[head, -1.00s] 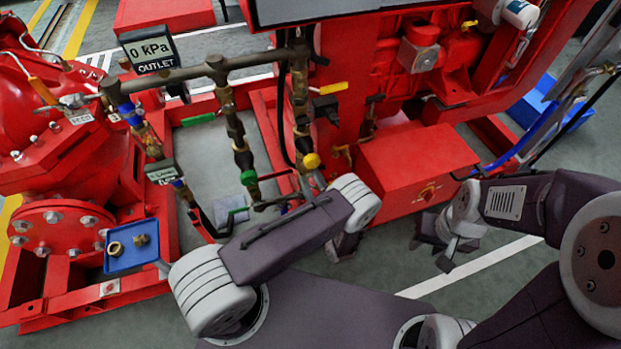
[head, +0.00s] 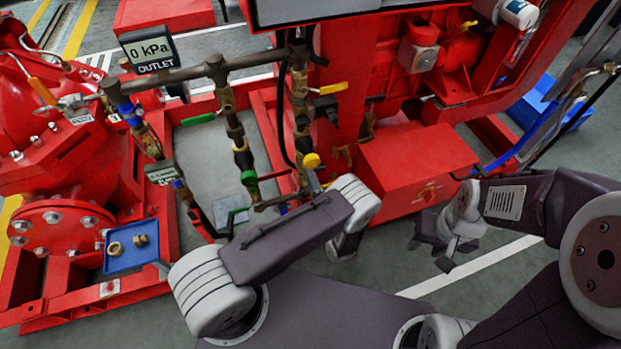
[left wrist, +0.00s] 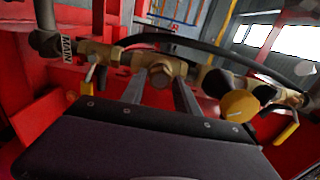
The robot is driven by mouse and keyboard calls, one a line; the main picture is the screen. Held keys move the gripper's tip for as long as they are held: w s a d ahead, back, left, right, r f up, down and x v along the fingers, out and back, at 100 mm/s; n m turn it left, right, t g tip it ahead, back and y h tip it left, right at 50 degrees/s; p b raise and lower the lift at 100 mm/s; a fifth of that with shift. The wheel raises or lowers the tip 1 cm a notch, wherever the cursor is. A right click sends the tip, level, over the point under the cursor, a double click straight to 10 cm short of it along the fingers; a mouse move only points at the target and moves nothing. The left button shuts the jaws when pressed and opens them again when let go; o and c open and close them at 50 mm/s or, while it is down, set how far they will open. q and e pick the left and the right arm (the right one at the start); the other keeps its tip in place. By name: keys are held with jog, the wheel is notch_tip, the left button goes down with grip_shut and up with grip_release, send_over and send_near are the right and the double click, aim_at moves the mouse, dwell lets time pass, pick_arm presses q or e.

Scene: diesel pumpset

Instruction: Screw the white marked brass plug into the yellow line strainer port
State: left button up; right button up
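My left gripper (left wrist: 160,84) reaches away from the left wrist camera, one grey finger on each side of a round brass end (left wrist: 160,72) on the brass pipework. I cannot tell whether the fingers touch it or whether it is the plug or part of the strainer; no white mark shows. A yellow knob (left wrist: 240,105) is just right of the fingers and also shows in the head view (head: 312,160). In the head view my left forearm and wrist cover much of this spot. My right gripper (head: 446,246) appears open and empty, away from the pipes.
A blue tray (head: 120,265) at the left holds two brass fittings (head: 116,248). A green-handled line (head: 249,178) and a blue-handled line (head: 128,108) run beside the yellow one. A red box (head: 415,170) stands right of my left wrist. The floor near my right gripper is clear.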

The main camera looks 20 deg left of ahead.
pick_arm(q)
grip_shut()
dwell(0.3)
jog(key=m, duration=2.4)
jog(key=shift+w+r, duration=0.15)
jog(key=shift+r, duration=0.05)
